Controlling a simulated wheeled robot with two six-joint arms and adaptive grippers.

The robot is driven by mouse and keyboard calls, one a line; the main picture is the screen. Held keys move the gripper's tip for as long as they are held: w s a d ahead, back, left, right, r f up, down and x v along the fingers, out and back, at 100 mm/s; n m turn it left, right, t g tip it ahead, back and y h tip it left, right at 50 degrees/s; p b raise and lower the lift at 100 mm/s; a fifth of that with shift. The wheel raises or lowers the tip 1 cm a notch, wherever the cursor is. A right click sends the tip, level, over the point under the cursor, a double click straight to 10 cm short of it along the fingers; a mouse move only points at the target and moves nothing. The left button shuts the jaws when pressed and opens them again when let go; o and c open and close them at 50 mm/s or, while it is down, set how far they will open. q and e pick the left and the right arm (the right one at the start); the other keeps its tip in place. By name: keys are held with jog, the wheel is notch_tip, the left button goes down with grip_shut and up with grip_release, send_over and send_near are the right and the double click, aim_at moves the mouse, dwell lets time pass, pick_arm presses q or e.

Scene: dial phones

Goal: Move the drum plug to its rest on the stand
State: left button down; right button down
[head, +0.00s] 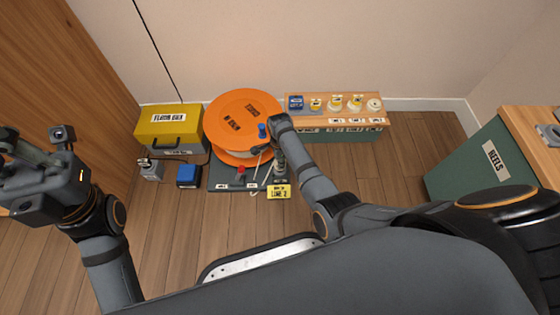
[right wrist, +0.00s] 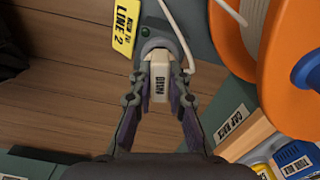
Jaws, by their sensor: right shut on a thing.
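In the head view my right gripper (head: 280,171) points down at the right side of the dark stand (head: 222,183), hiding the plug. The orange drum (head: 222,109) stands behind. My left gripper (head: 35,172) is raised at the far left, its jaw opening unclear.
A yellow LINE 2 tag (head: 279,192) lies at the stand's front right. A pale cable (right wrist: 181,28) curves by the holder. A yellow-topped box (head: 169,118) and blue block (head: 188,175) stand left. A shelf of small items (head: 360,122) is right. The front floor is clear.

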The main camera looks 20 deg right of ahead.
jog(key=shift+f+b, duration=0.45)
jog(key=shift+f, duration=0.3)
jog(key=c, duration=1.2)
grip_release()
jog(key=c, duration=0.3)
jog(key=shift+c, duration=0.2)
jog(key=shift+r, duration=0.1)
